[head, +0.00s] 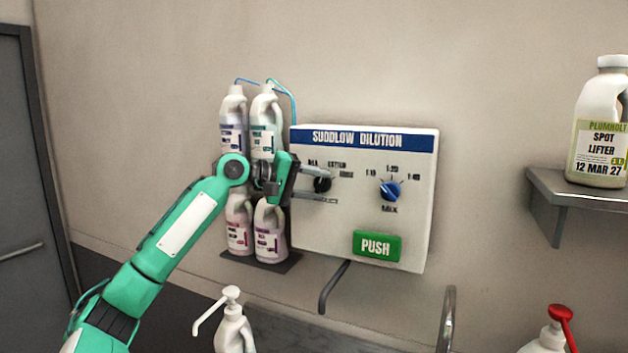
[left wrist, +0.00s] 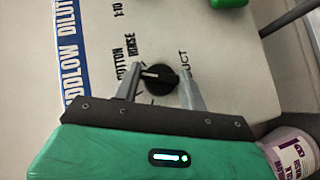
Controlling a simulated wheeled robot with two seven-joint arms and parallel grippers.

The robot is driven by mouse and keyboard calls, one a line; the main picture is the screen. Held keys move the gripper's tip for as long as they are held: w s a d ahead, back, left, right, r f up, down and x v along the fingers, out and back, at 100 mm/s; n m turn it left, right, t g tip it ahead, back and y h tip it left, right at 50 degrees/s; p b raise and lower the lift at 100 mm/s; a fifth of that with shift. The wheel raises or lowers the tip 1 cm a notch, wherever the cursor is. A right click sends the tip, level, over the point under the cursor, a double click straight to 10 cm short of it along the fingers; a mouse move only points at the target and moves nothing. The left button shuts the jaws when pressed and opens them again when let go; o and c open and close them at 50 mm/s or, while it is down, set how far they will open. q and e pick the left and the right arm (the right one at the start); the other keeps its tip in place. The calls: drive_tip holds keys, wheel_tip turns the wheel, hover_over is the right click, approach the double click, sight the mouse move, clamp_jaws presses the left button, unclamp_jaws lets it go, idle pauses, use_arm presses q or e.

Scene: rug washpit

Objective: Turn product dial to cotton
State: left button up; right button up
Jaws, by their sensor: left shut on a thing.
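The product dial (head: 322,184) is a black knob on the left part of the white dilution panel (head: 340,235), with WOOL, COTTON and RINSE labels around its top. In the left wrist view the dial (left wrist: 160,80) sits between the two fingers of my left gripper (left wrist: 161,82), which is shut on it. Its pale pointer mark faces the panel's top, roughly toward the COTTON label (left wrist: 127,76). In the head view my left gripper (head: 318,185) reaches the dial from the left and partly covers it and its labels. My right gripper is out of view.
A blue mix dial (head: 389,190) and a green PUSH button (head: 377,246) are on the same panel. Several bottles (head: 268,230) stand close left of it, behind my arm. A shelf (head: 580,190) holds a spot lifter jug (head: 600,125). Pump bottles (head: 234,330) stand below.

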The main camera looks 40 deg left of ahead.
use_arm(q)
drive_tip(key=shift+f, duration=0.1)
drive_tip(key=o, duration=1)
drive_tip(key=shift+s, duration=0.1)
drive_tip(key=shift+s+a+b, duration=0.2)
drive_tip(key=shift+s+b, duration=0.05)
drive_tip(key=shift+b, duration=0.15)
drive_tip(key=b+v, duration=0.7)
drive_tip(key=v, duration=0.6)
drive_tip(key=shift+d, duration=0.1)
